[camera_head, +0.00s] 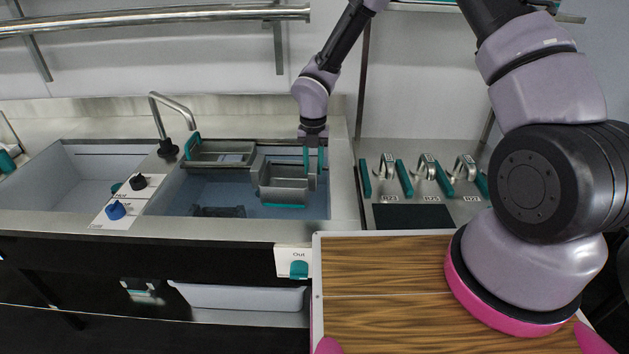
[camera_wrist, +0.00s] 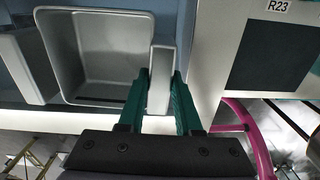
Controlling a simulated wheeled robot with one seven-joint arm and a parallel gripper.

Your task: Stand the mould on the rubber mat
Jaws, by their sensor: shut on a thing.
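The mould (camera_head: 284,194) is an open grey metal box with a flat lug on each side. It is at the right part of the water-filled basin; whether it touches the water or hangs just above it is hard to tell. My gripper (camera_head: 313,168) has its teal fingers shut on the mould's right lug. In the wrist view the fingers (camera_wrist: 161,88) clasp the lug, with the mould's empty inside (camera_wrist: 102,55) to the left. The rubber mat (camera_head: 425,217) is a bare black rectangle on the steel counter to the right; it also shows in the wrist view (camera_wrist: 271,54).
The basin's right rim (camera_head: 343,180) lies between mould and mat. A second grey container (camera_head: 222,153) sits at the basin's back left, a dark object (camera_head: 218,211) at its front. Several teal-handled fittings (camera_head: 427,165) stand behind the mat. A wooden board (camera_head: 385,270) is in front.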

